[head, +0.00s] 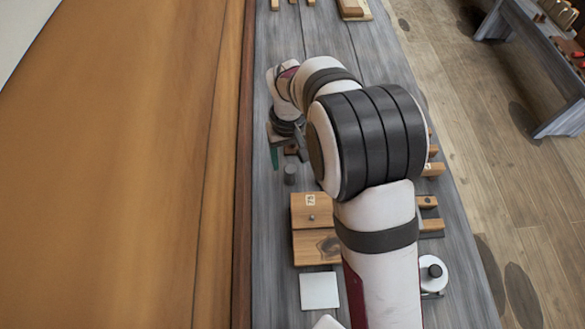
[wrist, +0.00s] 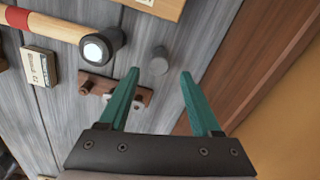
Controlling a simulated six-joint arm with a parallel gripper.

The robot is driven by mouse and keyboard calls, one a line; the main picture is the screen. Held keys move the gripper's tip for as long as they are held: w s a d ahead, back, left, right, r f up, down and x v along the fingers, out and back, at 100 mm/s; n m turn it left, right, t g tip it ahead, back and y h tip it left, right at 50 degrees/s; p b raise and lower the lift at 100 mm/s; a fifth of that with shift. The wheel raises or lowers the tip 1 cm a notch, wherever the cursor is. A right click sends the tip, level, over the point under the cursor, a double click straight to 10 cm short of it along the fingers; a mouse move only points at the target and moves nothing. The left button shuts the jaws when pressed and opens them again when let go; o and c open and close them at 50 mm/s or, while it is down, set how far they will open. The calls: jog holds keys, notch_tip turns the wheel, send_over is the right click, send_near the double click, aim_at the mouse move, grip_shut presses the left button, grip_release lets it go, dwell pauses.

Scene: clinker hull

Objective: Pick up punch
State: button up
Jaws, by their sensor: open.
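My gripper (wrist: 160,76) is open, its two teal fingers apart with nothing between them. In the head view one teal finger of my gripper (head: 274,157) shows beside the hull. A short grey cylinder (wrist: 158,61) stands on the bench just beyond the fingertips; it also shows in the head view (head: 290,174). A small brown wooden strip with metal pegs (wrist: 143,96) lies by the left finger, which partly covers it. I cannot tell for certain which of these is the punch.
A wooden handle with a red band (wrist: 45,25) and dark round head lies at upper left, near a small labelled block (wrist: 39,66). The tan hull (head: 130,170) rises along the left. Wooden boxes (head: 311,210), a white square (head: 319,291) and a round white device (head: 433,285) stand nearer.

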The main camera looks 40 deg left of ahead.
aim_at(291, 168)
notch_tip(291, 168, down, 6)
jog(key=shift+d+r, duration=0.1)
jog(key=shift+d, duration=0.05)
grip_shut()
dwell(0.3)
